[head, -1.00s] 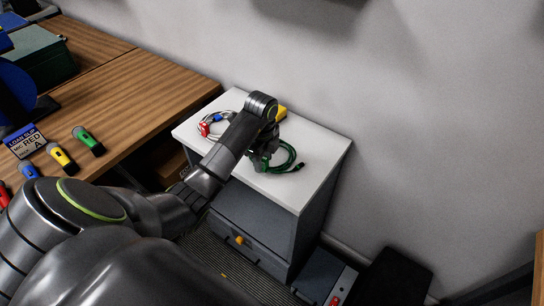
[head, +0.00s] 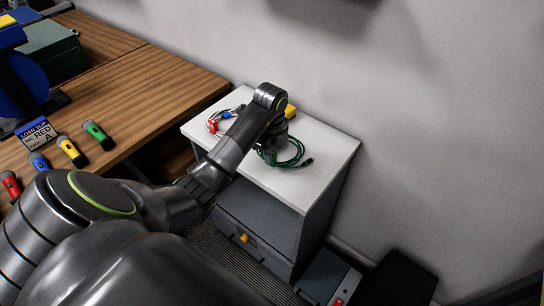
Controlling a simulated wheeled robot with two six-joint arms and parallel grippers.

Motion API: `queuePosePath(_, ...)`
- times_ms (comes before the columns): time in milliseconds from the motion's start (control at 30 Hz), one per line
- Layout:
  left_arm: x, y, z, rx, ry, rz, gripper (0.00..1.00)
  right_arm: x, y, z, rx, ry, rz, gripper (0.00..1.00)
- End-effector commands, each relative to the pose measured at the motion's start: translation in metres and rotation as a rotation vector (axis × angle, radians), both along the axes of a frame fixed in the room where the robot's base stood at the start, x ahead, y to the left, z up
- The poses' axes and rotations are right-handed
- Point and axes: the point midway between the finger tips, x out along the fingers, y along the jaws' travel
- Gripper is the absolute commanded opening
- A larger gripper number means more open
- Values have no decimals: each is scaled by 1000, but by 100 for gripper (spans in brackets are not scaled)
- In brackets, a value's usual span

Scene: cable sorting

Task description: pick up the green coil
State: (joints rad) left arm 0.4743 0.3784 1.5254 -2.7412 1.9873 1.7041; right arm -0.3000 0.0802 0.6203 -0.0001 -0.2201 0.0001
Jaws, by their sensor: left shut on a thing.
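The green coil (head: 296,155) is a looped dark green cable at the right part of the white cabinet top (head: 325,150). A loose end with a dark plug reaches out to its right. My left gripper (head: 271,150) points down at the coil's left side and is shut on it. My own wrist and forearm hide much of the fingers and the coil's left part. I cannot tell whether the coil is clear of the top. My right gripper is not in view.
A white cable coil with red and blue parts (head: 213,124) lies left of my wrist. A yellow thing (head: 290,111) shows behind it. A wall stands behind the cabinet.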

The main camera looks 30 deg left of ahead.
Motion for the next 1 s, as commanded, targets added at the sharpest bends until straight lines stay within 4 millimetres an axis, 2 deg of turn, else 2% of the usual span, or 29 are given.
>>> queuePosePath(33, 1, 1, 9, 3, -7, -1, 0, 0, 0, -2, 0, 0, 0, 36)
queuePosePath(500, 0, 0, 72, 1, -1, -1, 0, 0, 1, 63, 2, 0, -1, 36)
queuePosePath(700, 0, 0, 83, 1, -1, -1, 0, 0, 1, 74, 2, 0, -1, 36)
queuePosePath(1000, 0, 0, 83, 1, -1, -1, 0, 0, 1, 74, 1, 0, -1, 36)
